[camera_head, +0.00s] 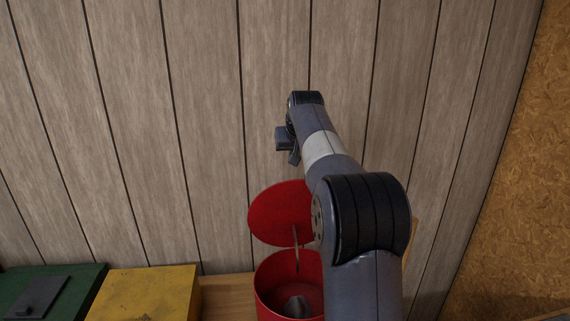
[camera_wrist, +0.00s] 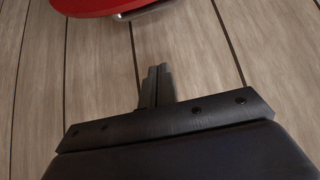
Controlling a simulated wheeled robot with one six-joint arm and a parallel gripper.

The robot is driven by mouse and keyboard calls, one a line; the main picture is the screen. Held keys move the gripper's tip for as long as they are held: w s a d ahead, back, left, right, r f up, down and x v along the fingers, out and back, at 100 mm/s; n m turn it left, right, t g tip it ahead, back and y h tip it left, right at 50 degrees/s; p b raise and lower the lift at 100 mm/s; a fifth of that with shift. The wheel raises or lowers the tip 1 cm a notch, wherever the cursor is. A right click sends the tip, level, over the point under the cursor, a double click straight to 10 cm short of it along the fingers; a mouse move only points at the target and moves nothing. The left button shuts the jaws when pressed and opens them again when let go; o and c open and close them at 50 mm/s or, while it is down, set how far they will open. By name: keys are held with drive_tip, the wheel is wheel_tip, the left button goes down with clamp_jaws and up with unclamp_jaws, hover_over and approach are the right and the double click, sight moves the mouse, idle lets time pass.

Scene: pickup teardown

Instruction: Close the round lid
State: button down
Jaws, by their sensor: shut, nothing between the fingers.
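The round red lid (camera_head: 278,212) stands raised above a red round container (camera_head: 275,283), joined to it by a thin metal strut. The container is open, and a grey object (camera_head: 297,306) lies inside it. My arm hides the right part of both. My gripper (camera_head: 294,157) is above the lid, near the plank wall. In the wrist view my gripper (camera_wrist: 157,72) is shut and empty, its fingers together. The lid's edge (camera_wrist: 105,5) shows at the top of that view, apart from the fingertips.
A yellow box (camera_head: 145,293) and a green box (camera_head: 85,283) with a dark handle or plate on top stand left of the container on a wooden surface (camera_head: 228,292). A grey plank wall (camera_head: 130,120) rises behind. A chipboard wall (camera_head: 520,190) is at the right.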

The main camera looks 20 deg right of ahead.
drive_tip(key=shift+w+d+f+p, duration=0.1)
drive_tip(key=shift+w+f+p, duration=0.3)
drive_tip(key=shift+f, duration=1.05)
drive_tip(key=shift+w+d+f+p, duration=0.15)
drive_tip(key=shift+f+p, duration=0.3)
drive_tip(key=shift+f, duration=0.95)
drive_tip(key=shift+w+a+f+p, duration=0.1)
drive_tip(key=shift+w+f+p, duration=0.3)
drive_tip(key=shift+f, duration=1.05)
drive_tip(key=shift+s+b, duration=0.15)
drive_tip(key=shift+b, duration=0.15)
